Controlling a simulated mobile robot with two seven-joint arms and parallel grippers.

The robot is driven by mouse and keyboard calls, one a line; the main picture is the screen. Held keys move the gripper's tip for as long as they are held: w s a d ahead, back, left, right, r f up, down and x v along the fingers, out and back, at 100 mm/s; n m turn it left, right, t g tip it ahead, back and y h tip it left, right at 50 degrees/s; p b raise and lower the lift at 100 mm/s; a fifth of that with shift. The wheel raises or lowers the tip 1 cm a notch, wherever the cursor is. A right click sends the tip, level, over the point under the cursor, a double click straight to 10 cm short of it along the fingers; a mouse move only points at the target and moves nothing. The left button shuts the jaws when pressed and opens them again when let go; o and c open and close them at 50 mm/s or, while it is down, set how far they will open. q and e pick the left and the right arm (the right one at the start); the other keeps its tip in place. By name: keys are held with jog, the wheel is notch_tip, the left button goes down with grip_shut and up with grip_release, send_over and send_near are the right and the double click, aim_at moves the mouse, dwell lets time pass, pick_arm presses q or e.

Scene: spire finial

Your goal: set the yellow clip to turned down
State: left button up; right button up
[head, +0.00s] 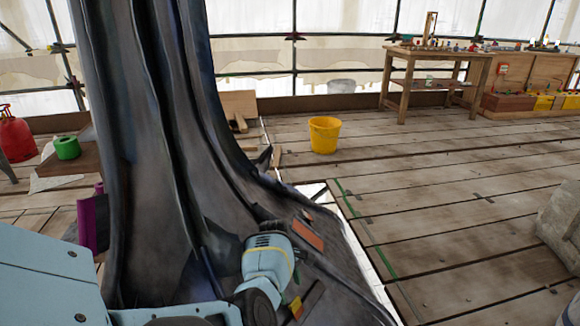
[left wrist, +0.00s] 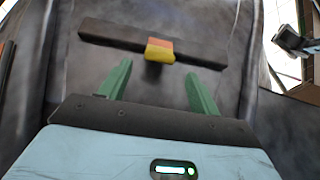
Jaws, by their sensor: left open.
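The yellow clip (left wrist: 159,55), with an orange upper face, sits at the middle of a dark flat bar (left wrist: 108,36) in the left wrist view. In the head view the clip (head: 297,307) is small, low in the picture, beside my blue arm. I cannot tell which way it is turned. My left gripper (left wrist: 158,72) is open, its two green fingers apart on either side of the clip. Nothing shows between the fingertips as held. In the head view its fingers cannot be made out.
A tall dark fluted spire (head: 150,150) with a flared foot fills the left and middle. A reddish plate (head: 307,235) lies on the foot. A yellow bucket (head: 324,135) and a workbench (head: 437,58) stand behind. The plank floor at right is mostly clear.

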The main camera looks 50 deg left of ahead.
aim_at(295, 302)
pick_arm(q)
jog(key=shift+w+d+r+y, duration=0.3)
jog(key=shift+w+d+y, duration=0.1)
jog(key=shift+d+y, duration=0.1)
jog(key=shift+w+d+r, duration=0.1)
jog(key=shift+d+r, duration=0.15)
jog(key=shift+d+r+g+y, duration=0.15)
jog(key=shift+r+g+y, duration=0.25)
jog(key=shift+y, duration=0.3)
jog(key=shift+s, duration=0.2)
pick_arm(e)
jog(key=shift+s+f, duration=0.2)
jog(key=shift+f, duration=0.05)
pick_arm(q)
jog(key=shift+f+b, duration=0.1)
jog(key=shift+b, duration=0.2)
notch_tip(295, 302, down, 7)
jog(key=b, duration=0.3)
jog(key=shift+f, duration=0.35)
pick_arm(e)
jog(key=f, duration=0.4)
jog(key=shift+s, duration=0.25)
